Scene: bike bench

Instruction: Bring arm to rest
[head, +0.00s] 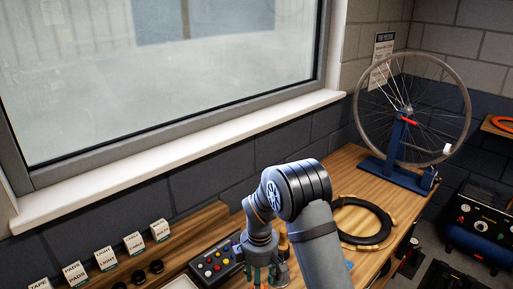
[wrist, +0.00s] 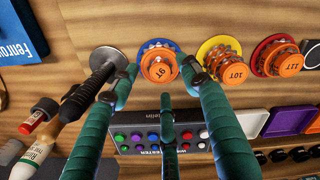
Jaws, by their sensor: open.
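My arm reaches over the wooden bench (head: 345,160) in the head view, with its wrist bent down. My gripper (head: 264,272) hangs low beside the button box, partly cut off by the frame's lower edge. In the wrist view its teal fingers (wrist: 158,80) are spread apart and nothing is gripped. An orange piece marked 9T (wrist: 160,68) on a blue ring shows between the two outer fingertips. I cannot tell how far below the fingertips it is. The third finger shows in front of the button box.
A black-handled tool (wrist: 92,88) stands close to the left finger. Orange 10T (wrist: 232,68) and 11T (wrist: 284,58) pieces sit to the right. The button box (head: 214,264), a black tyre ring (head: 345,236) and a wheel on a blue stand (head: 397,150) are around the arm. The window (head: 160,70) is behind.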

